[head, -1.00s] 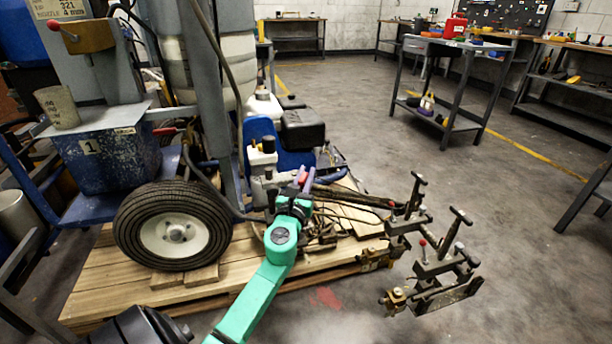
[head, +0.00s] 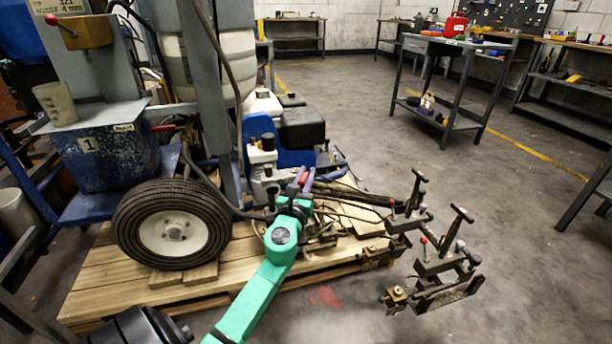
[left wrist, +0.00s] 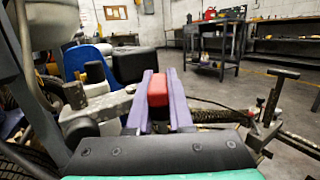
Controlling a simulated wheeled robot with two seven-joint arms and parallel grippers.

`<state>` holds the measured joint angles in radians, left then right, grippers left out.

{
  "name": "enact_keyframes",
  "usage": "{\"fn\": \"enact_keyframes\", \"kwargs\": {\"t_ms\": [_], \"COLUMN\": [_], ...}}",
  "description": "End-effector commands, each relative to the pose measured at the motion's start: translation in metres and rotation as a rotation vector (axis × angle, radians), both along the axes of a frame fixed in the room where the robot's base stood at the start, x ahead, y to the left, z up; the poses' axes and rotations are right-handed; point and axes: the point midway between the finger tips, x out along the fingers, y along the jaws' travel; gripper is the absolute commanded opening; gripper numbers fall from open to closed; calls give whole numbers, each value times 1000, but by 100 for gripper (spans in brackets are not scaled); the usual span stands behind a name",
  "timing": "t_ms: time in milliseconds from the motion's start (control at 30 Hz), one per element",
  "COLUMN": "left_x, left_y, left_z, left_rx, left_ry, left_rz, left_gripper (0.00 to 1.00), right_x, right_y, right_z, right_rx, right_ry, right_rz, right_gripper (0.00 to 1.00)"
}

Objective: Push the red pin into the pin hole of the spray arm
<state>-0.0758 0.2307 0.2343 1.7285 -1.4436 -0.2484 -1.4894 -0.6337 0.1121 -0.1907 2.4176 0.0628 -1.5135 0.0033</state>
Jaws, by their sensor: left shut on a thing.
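My left gripper (head: 305,182) has purple fingers and reaches in over the pallet beside the machine. It is shut on a red block-like piece (left wrist: 157,92), seemingly the head of the red pin, which shows between the fingers in the left wrist view. The rest of the piece is hidden. The spray arm assembly (head: 435,265), with dark T-handles, brass-coloured nozzle ends and small red-tipped levers, stands to the right of the gripper in the head view. I cannot make out the pin hole; the gripper may hide it. My right gripper is not in view.
The line striper's wheel (head: 175,225) and blue bucket (head: 100,162) stand left of my arm. A wooden pallet (head: 120,283) lies under the machine. Dark hoses run right from the gripper. A grey trolley (head: 455,125) stands farther back; the floor before it is clear.

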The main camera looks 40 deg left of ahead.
Motion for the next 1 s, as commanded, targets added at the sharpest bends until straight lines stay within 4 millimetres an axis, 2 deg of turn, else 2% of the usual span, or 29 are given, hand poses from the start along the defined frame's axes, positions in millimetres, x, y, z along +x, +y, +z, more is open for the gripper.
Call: {"fn": "enact_keyframes", "kwargs": {"t_ms": [1000], "left_x": [0], "left_y": [0], "left_z": [-8], "left_rx": [1], "left_ry": [0], "left_rz": [0], "left_gripper": [0], "right_x": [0], "right_y": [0], "right_z": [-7], "right_rx": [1], "right_ry": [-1], "right_rz": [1], "right_gripper": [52]}}
